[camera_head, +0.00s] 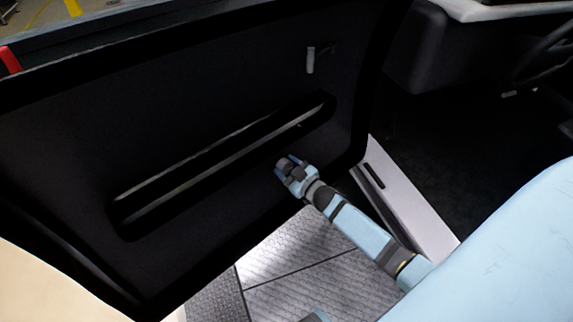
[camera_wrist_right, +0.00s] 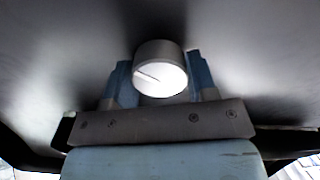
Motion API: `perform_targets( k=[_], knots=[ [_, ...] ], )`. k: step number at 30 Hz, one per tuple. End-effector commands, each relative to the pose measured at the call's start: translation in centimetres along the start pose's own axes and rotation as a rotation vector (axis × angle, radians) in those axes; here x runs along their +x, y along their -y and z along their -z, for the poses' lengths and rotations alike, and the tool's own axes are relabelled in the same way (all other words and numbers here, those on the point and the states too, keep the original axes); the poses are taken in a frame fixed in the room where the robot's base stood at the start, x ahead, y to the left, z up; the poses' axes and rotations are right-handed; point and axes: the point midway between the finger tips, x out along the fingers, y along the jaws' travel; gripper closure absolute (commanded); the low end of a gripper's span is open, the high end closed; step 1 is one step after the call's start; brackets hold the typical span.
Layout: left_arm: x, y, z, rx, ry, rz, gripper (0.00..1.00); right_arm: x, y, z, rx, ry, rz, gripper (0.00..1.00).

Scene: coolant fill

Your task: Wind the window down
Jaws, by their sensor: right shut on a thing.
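The black inner door panel (camera_head: 75,130) fills the left and middle of the head view. My right gripper (camera_head: 286,168) is against its lower part, below the long armrest recess (camera_head: 220,165). In the right wrist view, a short grey round knob with a bright end face (camera_wrist_right: 160,70) sits between the two blue fingers of my right gripper (camera_wrist_right: 160,84). The fingers are shut on the knob. Any crank arm behind the knob is hidden. The window glass cannot be made out clearly along the door's top edge.
A grey door handle (camera_head: 310,60) is on the panel at upper right. A steering wheel (camera_head: 540,52) and dark dashboard are at the far right. A pale sill (camera_head: 405,200) lies right of my right forearm. Grey textured floor (camera_head: 310,265) is below the door.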

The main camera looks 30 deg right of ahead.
Motion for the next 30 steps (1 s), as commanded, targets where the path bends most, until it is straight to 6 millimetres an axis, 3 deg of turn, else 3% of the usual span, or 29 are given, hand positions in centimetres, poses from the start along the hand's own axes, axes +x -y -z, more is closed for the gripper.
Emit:
perform_targets(
  k=[30],
  knots=[
    [-1.28, 1.07, 0.53, 0.047, 0.103, 0.05, 0.57, -0.03, -0.16, -0.01, 0.95, 0.002, 0.0, 0.71]
  ],
)
